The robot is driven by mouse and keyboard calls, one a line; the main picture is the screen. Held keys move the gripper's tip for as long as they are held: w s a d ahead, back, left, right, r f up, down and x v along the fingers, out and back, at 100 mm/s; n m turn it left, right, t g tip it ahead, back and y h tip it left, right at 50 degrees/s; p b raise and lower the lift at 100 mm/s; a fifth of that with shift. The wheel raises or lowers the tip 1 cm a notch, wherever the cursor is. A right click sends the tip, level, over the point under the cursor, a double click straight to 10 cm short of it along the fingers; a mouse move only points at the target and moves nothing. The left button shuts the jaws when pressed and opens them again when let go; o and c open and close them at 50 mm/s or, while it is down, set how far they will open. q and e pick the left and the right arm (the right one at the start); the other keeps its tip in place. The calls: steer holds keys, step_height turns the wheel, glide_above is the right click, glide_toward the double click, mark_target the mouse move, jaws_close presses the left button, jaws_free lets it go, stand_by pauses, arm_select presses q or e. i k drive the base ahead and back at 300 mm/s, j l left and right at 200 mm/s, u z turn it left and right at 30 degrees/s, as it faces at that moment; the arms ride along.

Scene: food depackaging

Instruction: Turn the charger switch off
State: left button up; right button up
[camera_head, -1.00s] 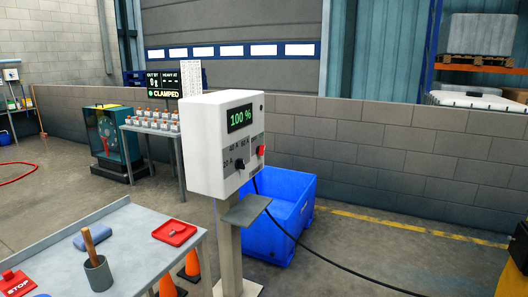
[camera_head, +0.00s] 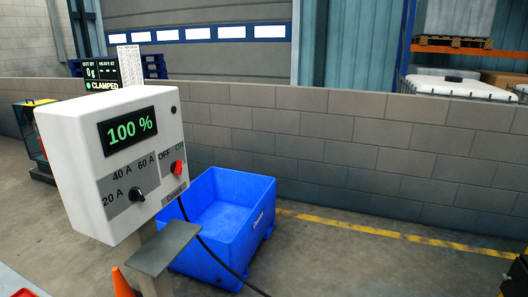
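The charger (camera_head: 85,160) is a white box on a post at the left, its front facing me at an angle. Its display (camera_head: 127,130) reads 100 % in green. A red switch (camera_head: 177,168) sits on the right of the panel, below the OFF and ON labels; I cannot tell surely which way it is set. A black dial (camera_head: 137,194) sits to its left, among the 20 A, 40 A and 60 A marks. Neither of my grippers is in view.
A blue bin (camera_head: 222,215) stands on the floor just right of the charger. A grey shelf (camera_head: 165,248) juts out below the box. A black cable runs from the charger along the floor. An orange cone (camera_head: 122,284) stands at the lower left.

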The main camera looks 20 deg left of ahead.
mark_target(176, 167)
steer(key=i+l+u, duration=0.15)
steer(key=i+u, duration=0.15)
steer(key=i, duration=0.25)
steer(key=i+l+u, duration=0.25)
steer(key=i, duration=0.35)
steer(key=i+l+u, duration=0.3)
steer(key=i+l, duration=0.1)
steer(key=i, duration=0.1)
